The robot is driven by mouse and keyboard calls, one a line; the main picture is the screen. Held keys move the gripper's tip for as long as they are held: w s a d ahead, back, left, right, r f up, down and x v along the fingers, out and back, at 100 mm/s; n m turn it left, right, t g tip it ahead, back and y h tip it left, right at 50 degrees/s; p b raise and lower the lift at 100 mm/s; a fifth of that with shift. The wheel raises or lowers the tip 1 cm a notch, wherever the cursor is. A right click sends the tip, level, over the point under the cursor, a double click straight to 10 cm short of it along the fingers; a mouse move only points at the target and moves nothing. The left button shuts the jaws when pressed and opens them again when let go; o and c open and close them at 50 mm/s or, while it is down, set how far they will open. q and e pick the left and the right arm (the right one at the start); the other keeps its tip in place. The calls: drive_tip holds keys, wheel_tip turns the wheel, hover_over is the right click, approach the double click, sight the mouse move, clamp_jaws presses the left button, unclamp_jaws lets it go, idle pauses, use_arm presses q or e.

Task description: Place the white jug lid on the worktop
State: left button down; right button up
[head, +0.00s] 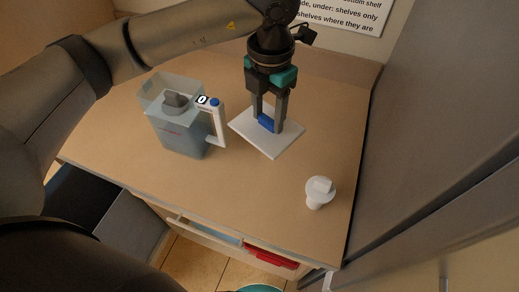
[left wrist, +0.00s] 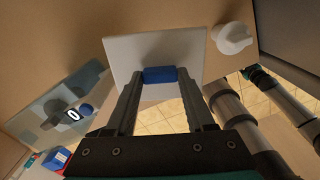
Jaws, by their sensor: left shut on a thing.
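The white jug lid (head: 283,139) is a flat square plate with a blue grip (head: 266,122) on top. My left gripper (head: 267,125) points down and is shut on the blue grip. The lid also shows in the left wrist view (left wrist: 128,58), with the blue grip (left wrist: 160,75) between the fingertips. The lid seems to be above the worktop (head: 240,180); its exact height is unclear. The clear jug (head: 181,130) with a white handle stands just left of the lid, its top open.
A white, knobbed object (head: 319,191) stands near the right edge of the worktop. A drawer holding something red (head: 270,257) is below the front edge. A grey tall surface (head: 430,130) borders the right side. The front middle of the worktop is clear.

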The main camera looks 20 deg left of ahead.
sight(268, 119)
use_arm(q)
wheel_tip(268, 119, down, 15)
drive_tip(key=shift+f, duration=0.2)
idle(0.3)
drive_tip(key=shift+f, duration=0.15)
drive_tip(key=shift+c, duration=1.3)
unclamp_jaws()
wheel_tip(268, 119, up, 12)
drive_tip(key=shift+r, duration=0.2)
